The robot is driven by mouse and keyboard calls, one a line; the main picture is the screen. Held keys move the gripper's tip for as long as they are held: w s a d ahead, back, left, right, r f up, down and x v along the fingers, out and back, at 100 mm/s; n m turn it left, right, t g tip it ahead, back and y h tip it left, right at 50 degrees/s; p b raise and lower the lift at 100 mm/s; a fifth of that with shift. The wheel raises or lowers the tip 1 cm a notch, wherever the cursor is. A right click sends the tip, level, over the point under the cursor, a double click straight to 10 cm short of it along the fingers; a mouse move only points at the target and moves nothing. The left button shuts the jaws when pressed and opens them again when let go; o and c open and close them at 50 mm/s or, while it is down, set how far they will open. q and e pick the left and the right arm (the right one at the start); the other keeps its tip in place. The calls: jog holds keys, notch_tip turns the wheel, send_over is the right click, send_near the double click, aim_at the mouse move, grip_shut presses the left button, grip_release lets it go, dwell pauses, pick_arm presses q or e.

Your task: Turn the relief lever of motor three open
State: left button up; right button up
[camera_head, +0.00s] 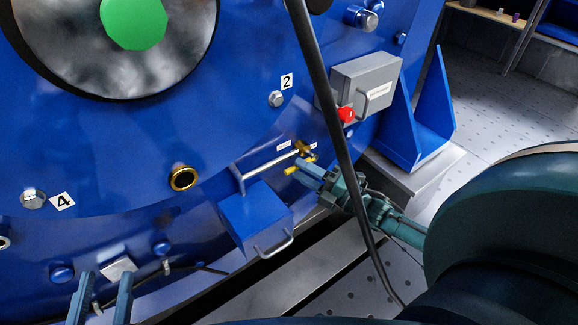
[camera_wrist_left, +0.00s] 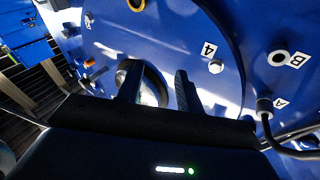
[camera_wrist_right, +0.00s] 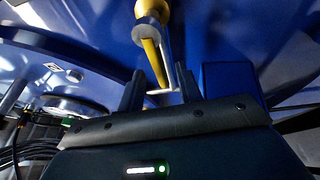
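The relief lever is a yellow handle (camera_head: 292,170) on a brass valve (camera_head: 303,148), at the end of a thin metal pipe low on the blue motor housing. In the right wrist view the yellow lever (camera_wrist_right: 154,62) hangs from the brass valve (camera_wrist_right: 152,10) and reaches between my fingers. My right gripper (camera_head: 304,173) is open at the lever, with gaps visible beside it; contact cannot be told. My left gripper (camera_head: 101,280) is open and empty at the lower left; it also shows in the left wrist view (camera_wrist_left: 157,82).
A blue box with a handle (camera_head: 255,218) sits just left of the valve. A grey box with a red knob (camera_head: 365,85) is above right. A black cable (camera_head: 335,130) crosses in front. Number plates 2 (camera_head: 287,82) and 4 (camera_head: 63,201) mark the blue housing.

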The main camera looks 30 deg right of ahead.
jog(key=shift+b+x, duration=0.4)
jog(key=shift+x, duration=1.9)
grip_shut()
